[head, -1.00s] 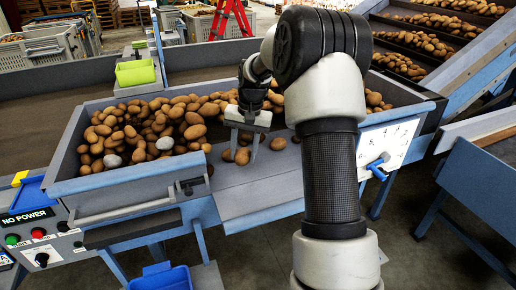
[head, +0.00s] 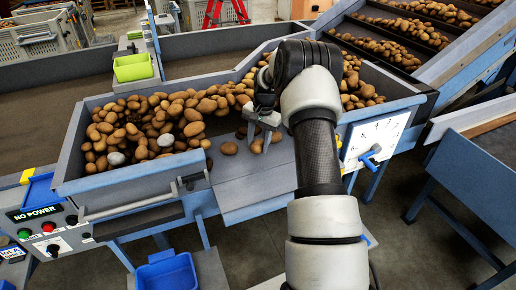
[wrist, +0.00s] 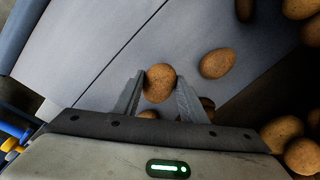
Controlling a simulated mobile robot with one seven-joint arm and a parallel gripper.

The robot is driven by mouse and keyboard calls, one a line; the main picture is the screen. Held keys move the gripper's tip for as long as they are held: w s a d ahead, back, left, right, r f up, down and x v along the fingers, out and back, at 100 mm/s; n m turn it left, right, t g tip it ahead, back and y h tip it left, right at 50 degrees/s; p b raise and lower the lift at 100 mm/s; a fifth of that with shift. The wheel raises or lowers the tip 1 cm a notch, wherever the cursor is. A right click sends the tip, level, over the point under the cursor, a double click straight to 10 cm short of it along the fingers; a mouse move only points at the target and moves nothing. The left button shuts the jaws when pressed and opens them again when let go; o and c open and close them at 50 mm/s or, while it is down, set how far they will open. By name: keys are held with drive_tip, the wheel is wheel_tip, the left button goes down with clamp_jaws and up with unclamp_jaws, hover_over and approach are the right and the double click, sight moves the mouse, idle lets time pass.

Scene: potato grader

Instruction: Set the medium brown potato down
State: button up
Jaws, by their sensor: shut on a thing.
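My gripper (wrist: 160,85) is shut on a medium brown potato (wrist: 160,83), held between the two fingertips in the wrist view. In the head view my gripper (head: 259,140) hangs over the grey plate (head: 250,190) at the front of the trough, with the held potato (head: 257,147) at its fingertips. I cannot tell whether the potato touches the plate. A loose brown potato (wrist: 217,63) lies close by on the plate, apart from my fingers; it also shows left of my gripper in the head view (head: 229,148). Other potatoes are partly hidden behind my fingers in the wrist view.
A heap of potatoes (head: 150,125) fills the left of the grey trough (head: 70,165). More lie at the right, behind my arm. The plate's front part is bare. A green bin (head: 134,68), a blue bin (head: 166,273) and a control panel (head: 45,228) stand around.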

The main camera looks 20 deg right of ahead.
drive_tip(key=shift+f, duration=1.3)
drive_tip(key=shift+f, duration=0.2)
drive_tip(key=o, duration=1.1)
drive_tip(key=shift+r, duration=0.1)
